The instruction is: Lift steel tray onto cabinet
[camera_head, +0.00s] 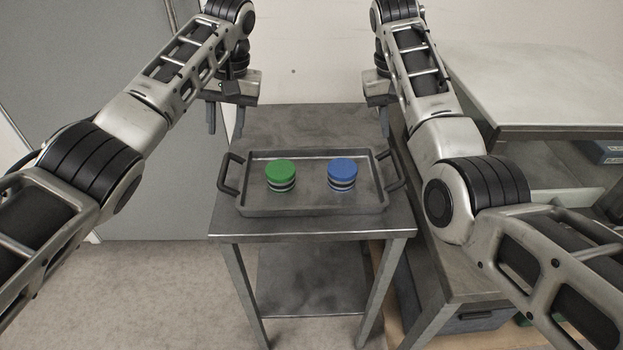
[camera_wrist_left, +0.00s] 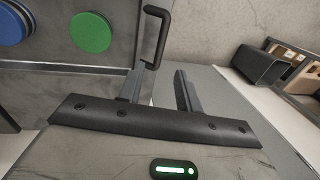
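The steel tray (camera_head: 315,209) lies flat on a small steel table (camera_head: 310,126), a black handle at each end. It carries a green round stack (camera_head: 281,172) and a blue round stack (camera_head: 342,170). My left gripper (camera_head: 226,128) is open, pointing down above and behind the left handle (camera_head: 231,172). In the left wrist view, the open fingers (camera_wrist_left: 160,88) are near that handle (camera_wrist_left: 158,35), with nothing between them. My right gripper (camera_head: 384,122) is behind the right handle (camera_head: 391,170) and apart from it; only one finger shows clearly. I cannot tell which right-hand furniture is the cabinet.
A white-topped unit (camera_head: 540,85) stands at the right, with blue items (camera_head: 605,151) under its top. A lower grey unit with a drawer (camera_head: 475,318) stands right of the table. A grey door panel (camera_head: 100,60) is at the left. The floor (camera_head: 150,290) at front left is clear.

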